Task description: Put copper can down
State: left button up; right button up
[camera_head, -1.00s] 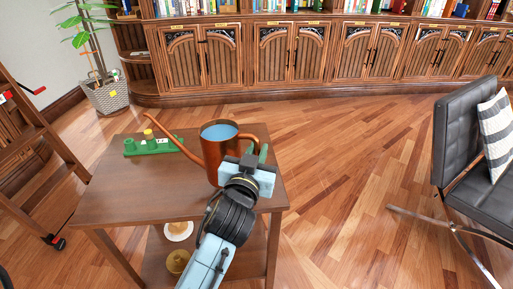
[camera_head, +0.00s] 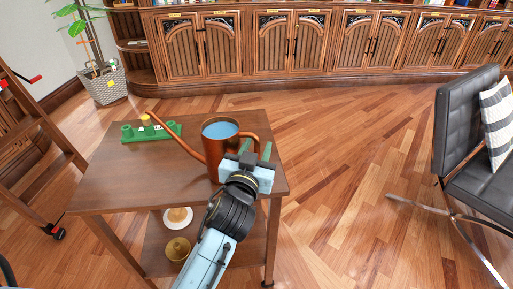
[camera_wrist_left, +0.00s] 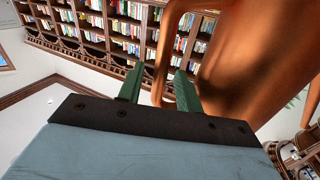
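The copper can (camera_head: 214,152) is upright over the wooden side table (camera_head: 125,180), its long spout pointing to the upper left. Bluish contents or lining show in its round opening. My left gripper (camera_head: 256,152) is at the can's handle, on the right side. In the left wrist view its two green fingers (camera_wrist_left: 157,88) stand either side of the copper handle, and the can's body (camera_wrist_left: 250,60) fills the upper right. The can's base is partly hidden by the gripper; I cannot tell whether it touches the tabletop. My right gripper is not in view.
A green holder (camera_head: 150,132) with a yellow piece stands at the table's back left. A white dish (camera_head: 178,217) and a gold-coloured pot (camera_head: 178,248) are on the lower shelf. A ladder (camera_head: 35,140) is left, a black chair (camera_head: 470,140) right. The tabletop's front left is bare.

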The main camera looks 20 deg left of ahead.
pick_arm(q)
jog(key=shift+s+d, duration=0.1)
jog(key=shift+s, duration=0.4)
jog(key=shift+s+d, duration=0.9)
jog(key=shift+s, duration=4.5)
jog(key=s+a+f+g, duration=0.1)
jog(key=f+g, duration=0.2)
jog(key=f, duration=0.3)
jog(key=s+a+f+m+g+h, duration=0.1)
jog(key=s+f+g, duration=0.1)
jog(key=f, duration=0.4)
jog(key=s+a+f+g, duration=0.1)
jog(key=f+g, duration=0.2)
jog(key=f, duration=0.4)
jog(key=s+a+f+m+g+h, duration=0.1)
jog(key=s+a+f+m+g, duration=0.1)
jog(key=s+f+g, duration=0.4)
jog(key=s+a+f, duration=0.1)
jog(key=s+f, duration=0.3)
jog(key=shift+s+g, duration=0.2)
jog(key=shift+g, duration=0.2)
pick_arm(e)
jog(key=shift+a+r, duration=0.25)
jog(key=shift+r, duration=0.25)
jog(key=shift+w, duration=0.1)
pick_arm(q)
jog(key=shift+d+f+p, duration=0.1)
jog(key=shift+f+p, duration=0.05)
jog(key=shift+p, duration=0.55)
